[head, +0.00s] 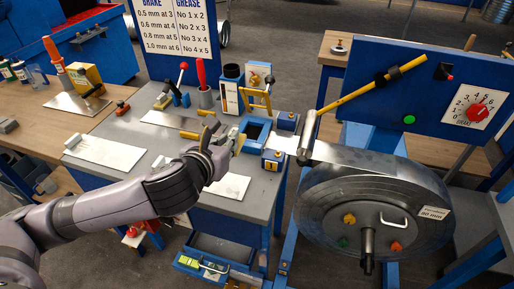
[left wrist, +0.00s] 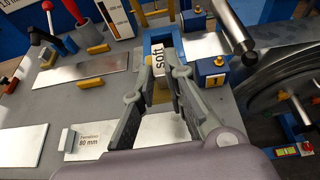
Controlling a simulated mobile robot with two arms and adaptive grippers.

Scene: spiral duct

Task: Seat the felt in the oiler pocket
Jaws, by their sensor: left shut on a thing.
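The oiler pocket is a blue, open-topped frame (head: 256,131) at the right edge of the grey bench. My left gripper (head: 232,143) is just left of it and shut on a small pale-yellow piece, which I take to be the felt (head: 238,144). In the left wrist view, a white label reading "soft" (left wrist: 158,56) shows at the fingertips, in front of the blue frame (left wrist: 150,38). The fingers hide much of the held piece, and I cannot tell whether it touches the frame. My right gripper is not in view.
Blue blocks with yellow fronts (head: 272,160) stand beside the pocket. A metal roller (head: 307,138) and the large steel coil (head: 375,205) are to the right. A white "Felt"-like plate (left wrist: 96,143), label partly unclear, and other metal plates (head: 105,151) lie on the bench.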

